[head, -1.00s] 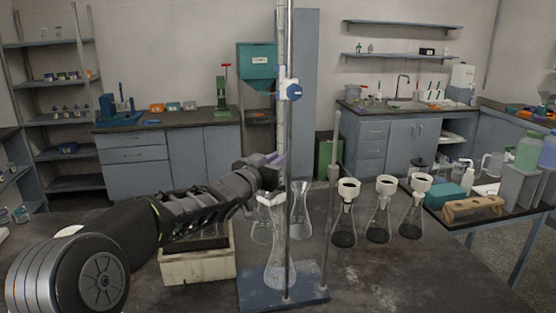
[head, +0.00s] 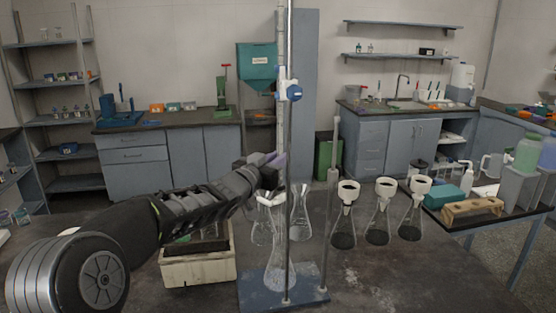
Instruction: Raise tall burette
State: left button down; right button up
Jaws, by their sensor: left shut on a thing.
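The tall burette (head: 281,130) is a clear upright tube beside a grey metal rod (head: 288,200). A blue and white clamp (head: 290,91) sits on the rod at the burette. The rod stands on a blue base plate (head: 255,294). My left gripper (head: 274,162) reaches in from the left at the lower burette and is shut on it; its fingers are partly hidden by the burette and rod. A glass flask (head: 280,272) stands on the base plate under the burette. My right gripper is out of view.
A shorter rod (head: 330,225) stands on the right of the base plate. Several flasks with white funnels (head: 379,225) stand to the right. A pale box (head: 198,270) is under my left arm. The front right of the dark bench is clear.

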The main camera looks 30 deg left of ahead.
pick_arm(q)
jog(key=shift+r+p, duration=2.5)
jog(key=shift+r, duration=0.8)
jog(key=c, duration=1.3)
grip_release()
jog(key=shift+f, duration=0.15)
jog(key=shift+s, duration=0.1)
send_near(279, 135)
jog(key=w, duration=0.3)
jog(key=shift+w+d+b, duration=0.15)
jog(key=shift+b, duration=0.25)
